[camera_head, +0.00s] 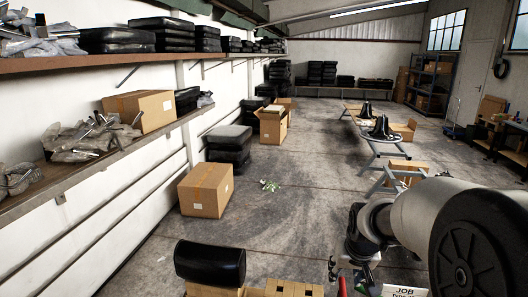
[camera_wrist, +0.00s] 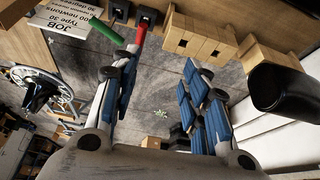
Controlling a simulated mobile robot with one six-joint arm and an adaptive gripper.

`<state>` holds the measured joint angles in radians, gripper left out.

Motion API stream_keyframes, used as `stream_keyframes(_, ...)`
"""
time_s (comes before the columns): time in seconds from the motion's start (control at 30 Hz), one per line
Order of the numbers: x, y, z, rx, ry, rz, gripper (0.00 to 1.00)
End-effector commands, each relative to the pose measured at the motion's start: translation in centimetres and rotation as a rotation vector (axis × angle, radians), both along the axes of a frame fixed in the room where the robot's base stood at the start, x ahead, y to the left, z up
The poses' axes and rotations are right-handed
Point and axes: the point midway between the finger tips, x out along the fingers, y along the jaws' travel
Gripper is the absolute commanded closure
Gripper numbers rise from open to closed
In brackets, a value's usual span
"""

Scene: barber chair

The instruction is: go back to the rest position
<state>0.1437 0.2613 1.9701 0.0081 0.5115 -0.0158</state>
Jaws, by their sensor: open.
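My gripper (camera_wrist: 160,70) shows in the wrist view with its blue-padded fingers spread well apart. Nothing is between them; the grey floor shows through the gap. In the head view my arm comes in from the right edge and bends down near the bottom right. The fingers cannot be made out clearly there. The task names no object.
A black cushion (camera_head: 210,262) stands at the near edge, beside wooden blocks (camera_wrist: 205,42). Red (camera_wrist: 141,30) and green (camera_wrist: 104,29) bars lie near a JOB sign (camera_head: 402,291). A cardboard box (camera_head: 206,190) sits left; the middle floor is mostly clear.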

Motion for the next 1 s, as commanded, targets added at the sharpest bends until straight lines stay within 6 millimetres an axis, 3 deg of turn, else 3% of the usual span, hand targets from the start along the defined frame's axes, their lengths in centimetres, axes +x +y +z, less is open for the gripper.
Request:
stream_keyframes(0.03,-1.8,0.8,2.0,-0.001,-0.009,0.011,0.58)
stream_keyframes(0.1,-4.3,1.7,4.0,-0.001,-0.009,0.023,0.58)
stream_keyframes(0.3,-12.1,4.1,8.0,-0.002,-0.011,0.060,0.58)
stream_keyframes(0.43,-17.4,5.3,9.3,-0.002,-0.012,0.081,0.58)
stream_keyframes(0.6,-23.7,6.4,9.6,-0.002,-0.013,0.108,0.58)
stream_keyframes(0.8,-28.0,6.9,8.9,-0.002,-0.011,0.128,0.58)
stream_keyframes(1.0,-28.9,7.0,8.7,-0.003,-0.010,0.132,0.58)
